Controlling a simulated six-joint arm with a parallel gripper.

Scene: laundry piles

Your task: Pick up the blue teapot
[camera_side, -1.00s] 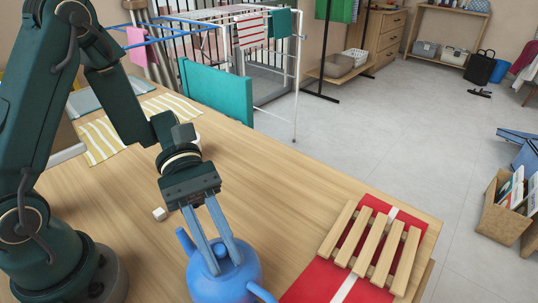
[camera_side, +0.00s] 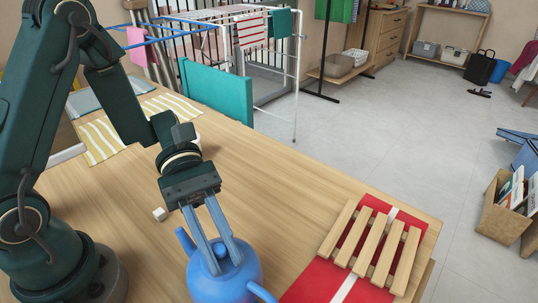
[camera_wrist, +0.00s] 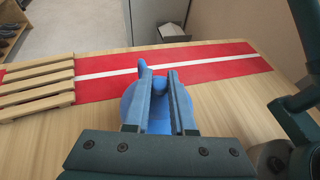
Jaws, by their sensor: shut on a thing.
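The blue teapot (camera_side: 224,281) stands at the front of the wooden table in the side view, its lower part cut off by the picture edge. Its spout points up to the left and its handle is at the lower right. My gripper (camera_side: 226,268) reaches down from above, its two fingers closed on the lid knob at the top. In the wrist view the teapot (camera_wrist: 131,105) is partly hidden behind my fingers (camera_wrist: 160,82), with the blue knob between their tips. I cannot tell whether the teapot's base touches the table.
A slatted wooden rack (camera_side: 374,245) lies on a red cloth with a white stripe (camera_side: 318,282) right of the teapot. A small white cube (camera_side: 159,214) lies on the table (camera_side: 110,190) to the left. A yellow striped cloth (camera_side: 102,140) is farther back. The middle of the table is clear.

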